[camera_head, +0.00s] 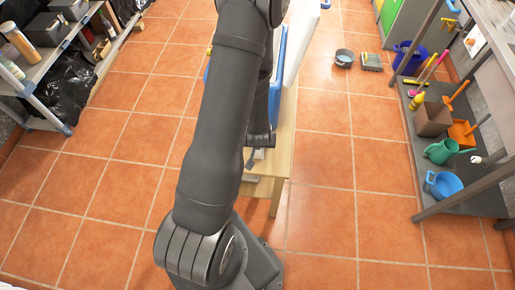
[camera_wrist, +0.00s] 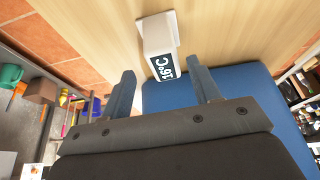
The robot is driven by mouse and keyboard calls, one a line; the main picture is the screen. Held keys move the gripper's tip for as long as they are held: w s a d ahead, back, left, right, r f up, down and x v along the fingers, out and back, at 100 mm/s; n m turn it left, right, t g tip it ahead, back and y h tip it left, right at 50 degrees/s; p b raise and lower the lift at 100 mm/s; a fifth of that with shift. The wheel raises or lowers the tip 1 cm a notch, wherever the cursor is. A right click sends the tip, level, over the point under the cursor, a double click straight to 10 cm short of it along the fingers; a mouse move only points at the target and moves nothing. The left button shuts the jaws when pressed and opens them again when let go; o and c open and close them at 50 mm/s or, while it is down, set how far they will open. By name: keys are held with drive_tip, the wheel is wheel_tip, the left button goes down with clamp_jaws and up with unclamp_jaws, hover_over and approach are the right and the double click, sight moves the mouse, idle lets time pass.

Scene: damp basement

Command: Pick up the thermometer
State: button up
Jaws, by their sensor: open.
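The thermometer (camera_wrist: 155,32) is a small white block with a dark display whose characters appear inverted. In the wrist view it stands on the light wooden tabletop (camera_wrist: 230,30). My gripper (camera_wrist: 160,66) is open, its two grey fingers apart. The display end of the thermometer lies just beyond and between the fingertips in the picture; I cannot tell the exact gap. In the head view my arm hides the thermometer and most of the table (camera_head: 283,125).
A blue flat-topped object (camera_wrist: 235,80) lies right beside the thermometer. Another shelf (camera_head: 45,60) stands at left. Tiled floor between is mostly clear.

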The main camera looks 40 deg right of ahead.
drive_tip(key=shift+a+x, duration=0.15)
drive_tip(key=shift+x, duration=1.05)
drive_tip(key=shift+a+x, duration=0.1)
drive_tip(key=shift+x, duration=1.05)
drive_tip(key=shift+w, duration=0.15)
drive_tip(key=c, duration=1.1)
drive_tip(key=shift+o, duration=0.2)
drive_tip(key=shift+r, duration=0.15)
